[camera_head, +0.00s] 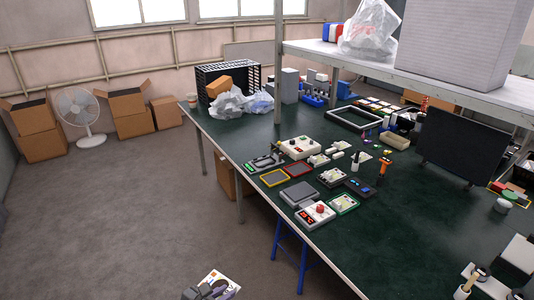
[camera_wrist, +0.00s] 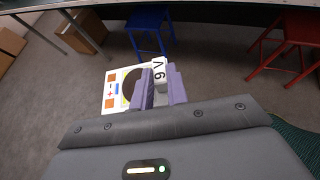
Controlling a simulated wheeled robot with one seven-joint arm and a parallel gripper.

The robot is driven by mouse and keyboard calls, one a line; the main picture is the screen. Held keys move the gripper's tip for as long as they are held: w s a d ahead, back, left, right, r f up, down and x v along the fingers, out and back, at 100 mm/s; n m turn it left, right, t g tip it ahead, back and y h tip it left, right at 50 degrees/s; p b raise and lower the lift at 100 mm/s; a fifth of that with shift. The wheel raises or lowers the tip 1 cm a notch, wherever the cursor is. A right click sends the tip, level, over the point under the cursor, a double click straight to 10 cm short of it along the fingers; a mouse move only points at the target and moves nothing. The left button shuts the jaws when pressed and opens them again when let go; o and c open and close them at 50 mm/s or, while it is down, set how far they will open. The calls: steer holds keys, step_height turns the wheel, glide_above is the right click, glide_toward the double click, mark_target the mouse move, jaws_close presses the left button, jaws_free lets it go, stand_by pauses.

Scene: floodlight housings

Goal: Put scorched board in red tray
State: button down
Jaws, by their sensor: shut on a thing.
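My gripper (camera_wrist: 161,88) has purple fingers shut on the scorched board (camera_wrist: 112,92), a white plate with orange and blue marks and a dark round patch. A white block marked "9V" (camera_wrist: 159,72) sits between the fingers; I cannot tell whether it is part of the board. In the head view the board (camera_head: 222,278) and my gripper (camera_head: 208,292) are at the bottom edge, over the floor and clear of the table. The red tray (camera_head: 310,173), a shallow red-rimmed frame, lies on the green table and looks empty.
The yellow-rimmed tray (camera_head: 263,180) lies left of the red tray. A grey box (camera_head: 300,193), a red-knobbed device (camera_head: 317,212) and a green-rimmed tray (camera_head: 355,208) stand nearer. A white device (camera_head: 298,148) stands behind. A blue stool (camera_head: 290,250) is under the table edge.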

steer(key=w+d+f+n+t+y+p, duration=0.1)
steer(key=w+d+f+n+y+p, duration=0.2)
steer(key=d+f, duration=0.95)
steer(key=w+d+r+n+y+p, duration=0.1)
steer(key=w+d+r+n+y, duration=0.1)
steer(key=d, duration=0.5)
steer(key=w+d+r+n+t+y+p, duration=0.1)
steer(key=w+d+r, duration=0.1)
steer(key=d, duration=0.5)
steer(key=shift+w+d+n+y, duration=0.2)
steer(key=shift+w+n+y, duration=0.2)
steer(key=shift+w, duration=0.2)
steer(key=shift+w, duration=0.1)
steer(key=shift+d+r, duration=0.1)
stand_by(1.1)
